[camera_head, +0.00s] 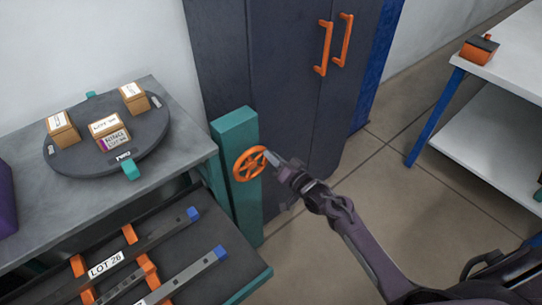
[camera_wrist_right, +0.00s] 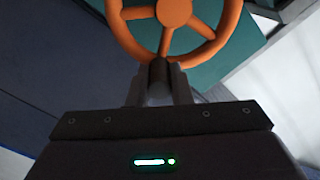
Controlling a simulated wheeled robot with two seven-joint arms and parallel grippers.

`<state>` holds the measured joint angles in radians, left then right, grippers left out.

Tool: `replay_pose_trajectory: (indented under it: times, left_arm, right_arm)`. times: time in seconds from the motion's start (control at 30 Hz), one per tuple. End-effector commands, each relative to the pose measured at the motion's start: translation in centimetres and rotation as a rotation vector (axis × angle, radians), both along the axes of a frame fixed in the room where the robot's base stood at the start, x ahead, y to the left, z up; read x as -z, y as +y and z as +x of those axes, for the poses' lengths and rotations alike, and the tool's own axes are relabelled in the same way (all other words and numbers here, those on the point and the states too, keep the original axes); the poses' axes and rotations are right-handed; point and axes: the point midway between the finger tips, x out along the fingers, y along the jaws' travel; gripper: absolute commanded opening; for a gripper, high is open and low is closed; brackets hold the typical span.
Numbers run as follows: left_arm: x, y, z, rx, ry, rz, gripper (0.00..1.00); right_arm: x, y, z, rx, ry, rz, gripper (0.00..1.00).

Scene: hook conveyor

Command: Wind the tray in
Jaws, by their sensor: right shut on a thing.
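An orange handwheel (camera_head: 249,164) is mounted on a teal post (camera_head: 237,128) at the middle of the head view. It also shows at the top of the right wrist view (camera_wrist_right: 174,12). My right gripper (camera_head: 272,158) reaches it from the right and is shut on the wheel's dark handle (camera_wrist_right: 160,75), at the rim. A dark tray (camera_head: 237,262) sits low at the left, beside the post, with orange brackets and grey bars with blue ends on it. The near part of the tray is cut off by the frame. My left gripper is not in view.
A grey bench (camera_head: 182,112) at the left bears a dark round turntable (camera_head: 70,164) with small labelled boxes. A dark cabinet (camera_head: 270,60) with orange handles stands behind the post. A white table (camera_head: 510,60) is at the right. The floor between is clear.

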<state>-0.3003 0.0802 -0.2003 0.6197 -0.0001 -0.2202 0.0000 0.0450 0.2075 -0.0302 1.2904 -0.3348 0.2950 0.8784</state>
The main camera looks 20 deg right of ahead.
Motion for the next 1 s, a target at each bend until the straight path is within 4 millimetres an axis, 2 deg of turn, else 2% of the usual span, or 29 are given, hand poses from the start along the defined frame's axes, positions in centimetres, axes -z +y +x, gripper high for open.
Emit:
replay_pose_trajectory:
  times: [0.5,1.0]
  left_arm:
    - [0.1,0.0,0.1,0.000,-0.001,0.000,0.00]
    - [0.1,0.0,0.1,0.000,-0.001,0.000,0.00]
  right_arm:
    - [3.0,-0.8,0.3,0.003,0.169,0.465,0.00]
    - [5.8,-0.1,0.1,0.001,0.331,0.912,0.00]
